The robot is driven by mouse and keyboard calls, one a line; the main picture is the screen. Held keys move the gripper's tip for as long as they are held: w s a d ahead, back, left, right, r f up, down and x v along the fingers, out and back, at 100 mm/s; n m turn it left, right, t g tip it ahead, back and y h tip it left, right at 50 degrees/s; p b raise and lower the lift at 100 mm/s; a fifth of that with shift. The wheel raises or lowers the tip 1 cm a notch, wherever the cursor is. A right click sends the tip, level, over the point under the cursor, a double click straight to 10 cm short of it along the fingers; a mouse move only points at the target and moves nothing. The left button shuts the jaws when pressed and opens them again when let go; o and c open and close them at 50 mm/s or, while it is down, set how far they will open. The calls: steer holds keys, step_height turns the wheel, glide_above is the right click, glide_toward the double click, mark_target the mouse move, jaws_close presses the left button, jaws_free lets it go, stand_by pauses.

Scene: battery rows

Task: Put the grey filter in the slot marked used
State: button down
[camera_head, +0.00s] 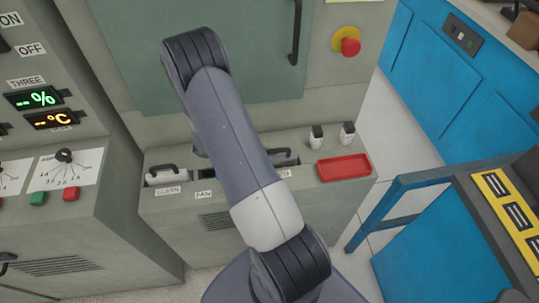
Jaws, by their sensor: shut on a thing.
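A grey piece with a dark handle (284,157), likely the grey filter, sits at the right-hand slot of the low ledge, partly behind my arm. The label under that slot is mostly covered, so I cannot read it or tell how deep the piece sits. A white filter with a black handle (168,175) is in the slot marked CLEAN (167,190). The slot marked FAN (206,173) looks dark, partly covered by my arm. My gripper is hidden behind my own arm, so its hold cannot be seen.
A red tray (343,167) lies on the ledge's right end, with two small white, black-topped items (317,137) behind it. A red stop button (350,46) is on the cabinet above. A control panel (45,110) stands left. A blue-framed bench (425,180) stands right.

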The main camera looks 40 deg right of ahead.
steer(key=shift+f, duration=0.1)
steer(key=c, duration=1.3)
jaws_free()
steer(key=shift+r, duration=0.25)
steer(key=v, duration=1.2)
steer(key=shift+b, duration=0.4)
